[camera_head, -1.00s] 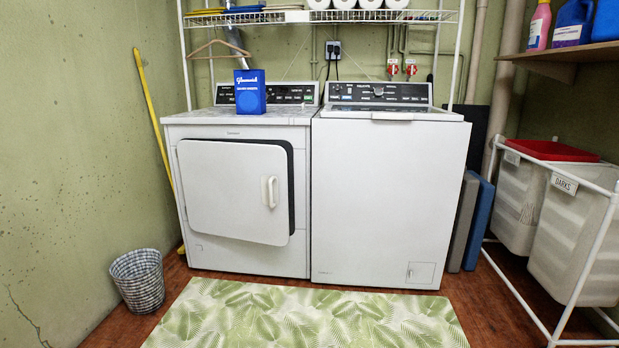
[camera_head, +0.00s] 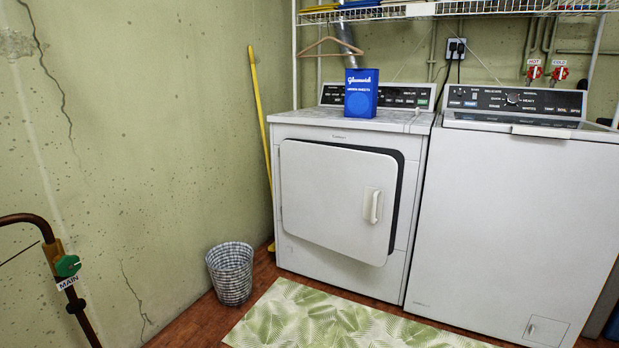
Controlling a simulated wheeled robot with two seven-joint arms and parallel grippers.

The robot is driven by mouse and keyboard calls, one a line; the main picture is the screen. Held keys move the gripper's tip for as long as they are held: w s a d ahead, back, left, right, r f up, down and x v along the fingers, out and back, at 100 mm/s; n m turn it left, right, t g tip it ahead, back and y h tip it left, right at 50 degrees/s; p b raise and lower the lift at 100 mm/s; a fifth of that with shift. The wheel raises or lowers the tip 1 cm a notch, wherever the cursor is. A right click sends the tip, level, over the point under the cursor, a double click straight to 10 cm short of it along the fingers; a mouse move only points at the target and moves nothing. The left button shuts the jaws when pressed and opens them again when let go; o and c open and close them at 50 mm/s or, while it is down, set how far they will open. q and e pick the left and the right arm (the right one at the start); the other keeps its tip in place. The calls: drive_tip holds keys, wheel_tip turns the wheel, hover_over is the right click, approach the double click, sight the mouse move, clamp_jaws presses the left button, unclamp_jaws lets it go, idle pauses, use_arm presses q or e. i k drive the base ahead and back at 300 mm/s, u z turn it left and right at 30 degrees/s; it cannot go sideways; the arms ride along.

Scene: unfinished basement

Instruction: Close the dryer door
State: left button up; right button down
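The dryer (camera_head: 300,255) stands left of the washer, against the back wall. Its white door (camera_head: 325,200) is slightly ajar, with a dark gap showing along its top and right edges. A white handle (camera_head: 374,207) sits on the right side of the door, and the left edge looks like the hinge side. Neither of my grippers is in view.
The white washer (camera_head: 515,225) stands right of the dryer. A blue box (camera_head: 361,93) is on the dryer top. A woven basket (camera_head: 231,274) and a yellow pole (camera_head: 260,130) are to its left. A leaf-pattern mat (camera_head: 325,320) lies in front. A pipe with a green valve (camera_head: 67,265) is at far left.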

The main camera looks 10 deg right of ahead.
sight(339, 200)
drive_tip(key=u, duration=0.4)
drive_tip(key=i, duration=1.25)
drive_tip(key=z, duration=0.3)
